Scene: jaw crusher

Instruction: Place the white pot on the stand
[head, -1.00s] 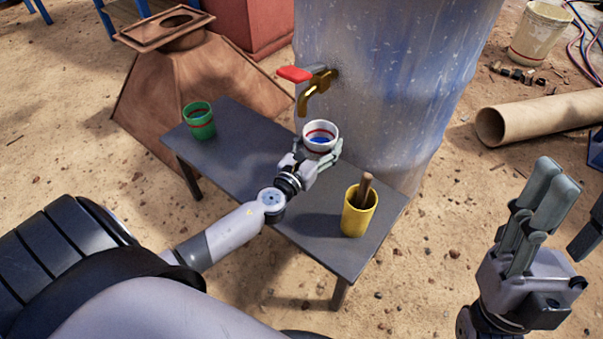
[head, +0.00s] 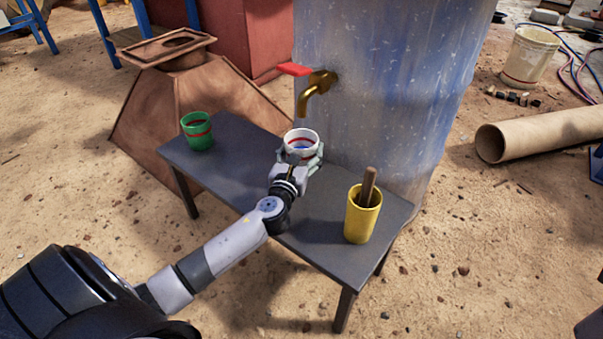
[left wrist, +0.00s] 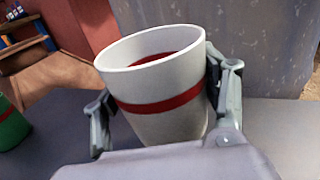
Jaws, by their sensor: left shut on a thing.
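In the left wrist view the pot (left wrist: 160,90) looks slightly tilted, with a finger on each side. My right gripper is not in view.
A green pot (head: 197,131) stands at the table's left end. A yellow cup (head: 361,216) with a brown stick stands at the right. A blue-grey barrel (head: 400,80) with the tap rises behind. The table's middle left is clear.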

